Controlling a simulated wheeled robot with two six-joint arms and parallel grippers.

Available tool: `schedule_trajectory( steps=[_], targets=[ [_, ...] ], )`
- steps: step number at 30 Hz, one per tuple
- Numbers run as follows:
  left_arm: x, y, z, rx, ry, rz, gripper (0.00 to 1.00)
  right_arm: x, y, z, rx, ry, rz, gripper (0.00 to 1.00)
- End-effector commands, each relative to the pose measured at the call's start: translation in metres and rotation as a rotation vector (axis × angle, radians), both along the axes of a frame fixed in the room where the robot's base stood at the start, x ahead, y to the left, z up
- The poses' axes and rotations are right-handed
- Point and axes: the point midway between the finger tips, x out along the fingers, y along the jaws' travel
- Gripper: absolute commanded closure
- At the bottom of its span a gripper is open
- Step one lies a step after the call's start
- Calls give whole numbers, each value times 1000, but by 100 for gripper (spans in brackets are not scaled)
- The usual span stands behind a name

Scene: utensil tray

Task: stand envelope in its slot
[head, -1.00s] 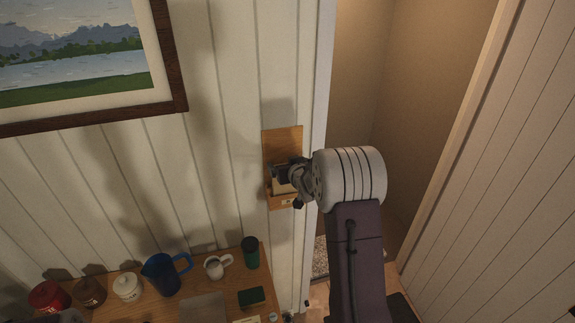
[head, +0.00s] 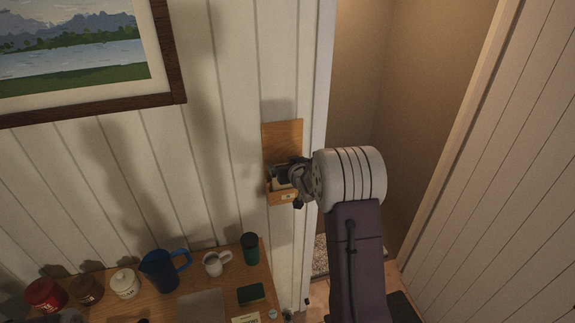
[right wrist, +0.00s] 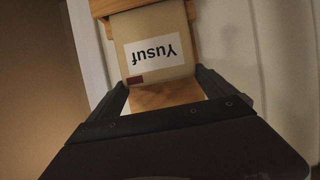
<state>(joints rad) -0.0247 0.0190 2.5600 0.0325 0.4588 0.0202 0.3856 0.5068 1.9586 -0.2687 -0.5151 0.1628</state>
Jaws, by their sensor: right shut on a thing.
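The envelope (right wrist: 135,50) is tan with a white label reading "Yusuf", upside down in the right wrist view, and a dark red mark near one corner. My right gripper (right wrist: 163,82) is shut on it, with a dark finger at each side of its near end. In the head view, the right gripper (head: 284,176) is in front of a wooden wall holder (head: 283,134), covering most of the envelope. The envelope's far end is at the holder's pocket (right wrist: 103,8), apparently between its wooden sides. How deep it sits is hidden. My left gripper is not clearly visible.
A wooden table (head: 225,270) below holds a blue pitcher (head: 160,272), a white mug (head: 215,263), a green cup (head: 250,248) and several jars. A framed landscape (head: 75,50) hangs at the upper left. A doorway opening (head: 355,100) is right of the holder.

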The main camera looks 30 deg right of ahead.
Motion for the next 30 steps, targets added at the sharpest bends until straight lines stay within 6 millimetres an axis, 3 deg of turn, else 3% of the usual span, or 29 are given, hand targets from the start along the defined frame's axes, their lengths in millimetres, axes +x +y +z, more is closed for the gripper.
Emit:
schedule_trajectory(
  steps=[9,10,20,30],
  targets=[
    [0,0,-9,0,0,0,64,0,0,-9,0,0,0,78],
    [0,0,-8,0,0,0,64,0,0,-8,0,-1,0,0],
    [0,0,-11,0,0,0,64,-5,1,-6,0,-1,0,0],
    [0,0,-35,0,0,0,64,-56,13,14,-3,-4,-1,0]
  ],
)
